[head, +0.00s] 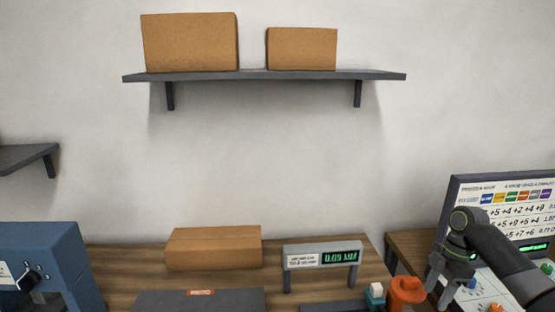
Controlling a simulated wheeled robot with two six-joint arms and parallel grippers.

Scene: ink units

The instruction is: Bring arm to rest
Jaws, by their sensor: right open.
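My right arm comes in from the lower right in the head view. My right gripper (442,290) points down at the lower right, in front of the board with coloured labels. Its fingers are apart and I see nothing between them. My left gripper is not in view.
A wall shelf (300,75) holds two cardboard boxes (190,42). Below, the wooden table (125,262) bears a flat box (213,248), a small digital display (322,256) and an orange object (406,291). A blue machine (55,262) stands left; the board (505,205) stands right.

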